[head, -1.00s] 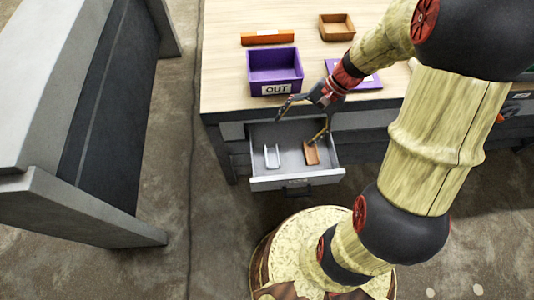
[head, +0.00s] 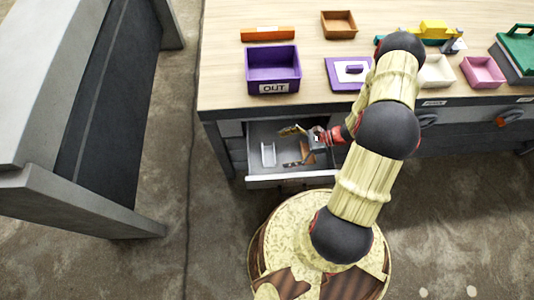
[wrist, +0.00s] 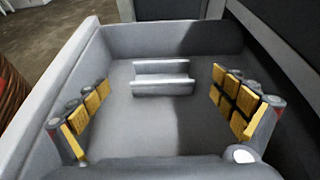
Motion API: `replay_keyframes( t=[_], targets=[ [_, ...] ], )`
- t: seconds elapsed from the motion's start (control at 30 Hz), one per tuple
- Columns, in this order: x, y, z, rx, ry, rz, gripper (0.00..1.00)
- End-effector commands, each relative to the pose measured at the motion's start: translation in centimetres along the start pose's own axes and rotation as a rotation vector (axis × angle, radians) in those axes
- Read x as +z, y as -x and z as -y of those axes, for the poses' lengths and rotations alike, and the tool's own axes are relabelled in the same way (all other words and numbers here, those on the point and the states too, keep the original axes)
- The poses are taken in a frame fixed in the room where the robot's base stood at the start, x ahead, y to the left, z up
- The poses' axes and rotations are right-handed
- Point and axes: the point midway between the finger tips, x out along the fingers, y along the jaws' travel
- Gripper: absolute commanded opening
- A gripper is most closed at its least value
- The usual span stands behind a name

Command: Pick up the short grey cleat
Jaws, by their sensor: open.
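The short grey cleat (head: 268,154) is a small light-grey channel lying in the open drawer (head: 262,182), left of its middle. In the wrist view the cleat (wrist: 162,86) lies on the drawer floor ahead, between the fingers as seen and apart from both. My gripper (head: 284,148) is low at the drawer, to the right of the cleat, with its fingers spread toward it. The gripper's yellow-padded fingers (wrist: 160,98) are wide open and empty in the wrist view.
Drawer walls (wrist: 55,68) surround the space. On the bench above stand a purple OUT bin (head: 273,62), an orange bar (head: 268,34) and a brown tray (head: 338,25).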

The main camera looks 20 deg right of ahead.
Motion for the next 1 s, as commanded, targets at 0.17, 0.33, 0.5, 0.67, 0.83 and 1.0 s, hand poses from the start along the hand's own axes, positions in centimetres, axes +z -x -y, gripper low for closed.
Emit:
replay_keyframes(
  t=[0.17,0.33,0.5,0.67,0.83,1.0],
  targets=[
    [-0.1,-1.9,0.0,0.004,0.002,-0.001,0.97],
    [-0.2,-3.7,0.0,0.005,0.002,-0.001,0.97],
    [-0.3,-6.2,0.1,0.006,0.003,-0.001,0.97],
    [-0.2,-7.4,0.2,0.003,0.002,-0.002,0.97],
    [-0.1,-7.5,0.2,0.002,0.002,-0.002,0.97],
    [-0.1,-7.5,0.2,0.002,0.002,-0.002,0.91]
  ],
)
